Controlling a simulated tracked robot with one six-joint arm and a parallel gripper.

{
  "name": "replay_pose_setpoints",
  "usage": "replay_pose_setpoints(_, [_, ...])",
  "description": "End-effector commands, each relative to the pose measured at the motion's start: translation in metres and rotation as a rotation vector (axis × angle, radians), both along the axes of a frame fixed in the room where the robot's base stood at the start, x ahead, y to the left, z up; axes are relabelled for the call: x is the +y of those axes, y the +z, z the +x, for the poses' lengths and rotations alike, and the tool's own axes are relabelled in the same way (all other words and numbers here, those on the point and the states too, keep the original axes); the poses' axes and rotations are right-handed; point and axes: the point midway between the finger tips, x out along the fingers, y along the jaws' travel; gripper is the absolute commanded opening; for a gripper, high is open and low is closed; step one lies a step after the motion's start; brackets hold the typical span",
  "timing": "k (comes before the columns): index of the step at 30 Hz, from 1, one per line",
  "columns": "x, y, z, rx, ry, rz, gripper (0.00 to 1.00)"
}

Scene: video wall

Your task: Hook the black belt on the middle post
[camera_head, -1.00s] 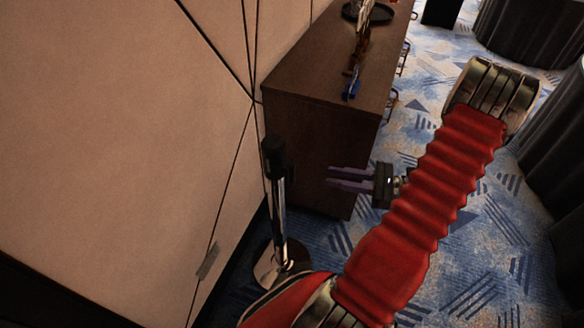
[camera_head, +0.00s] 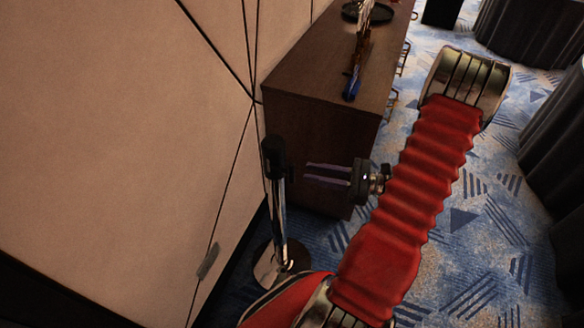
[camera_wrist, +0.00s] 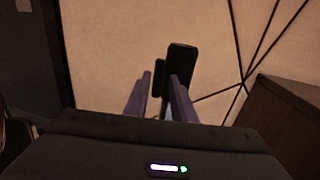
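A chrome post (camera_head: 279,200) with a black head stands upright on a round base beside the wall in the head view. In the wrist view its black head (camera_wrist: 181,62) shows just beyond the fingertips, with a smaller black piece (camera_wrist: 159,77) left of it. I cannot tell whether that piece is the belt's end or part of the post. My gripper (camera_head: 307,172), with purple fingers, is to the right of the post, below its head, pointing at it. The fingers are apart and seem empty; they also show in the wrist view (camera_wrist: 160,88). No belt is clearly visible.
A brown cabinet (camera_head: 325,110) stands behind the post, with a blue-ended item (camera_head: 352,84) and a dark round tray on top. A beige panelled wall (camera_head: 120,150) closes the left side. Dark draped tables (camera_head: 525,35) stand at the right.

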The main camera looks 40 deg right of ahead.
Motion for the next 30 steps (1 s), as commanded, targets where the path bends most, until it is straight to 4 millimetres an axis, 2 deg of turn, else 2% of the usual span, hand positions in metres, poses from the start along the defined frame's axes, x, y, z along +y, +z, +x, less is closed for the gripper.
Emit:
replay_pose_setpoints(9, [0.029,0.0,0.034,0.0,0.003,0.001,0.23])
replay_pose_setpoints(15, [0.042,0.0,0.05,0.0,0.001,0.0,0.23])
replay_pose_setpoints(28, [0.046,0.0,0.056,0.0,-0.001,0.0,0.23])
replay_pose_setpoints(30, [0.046,0.0,0.056,0.0,-0.001,0.0,0.18])
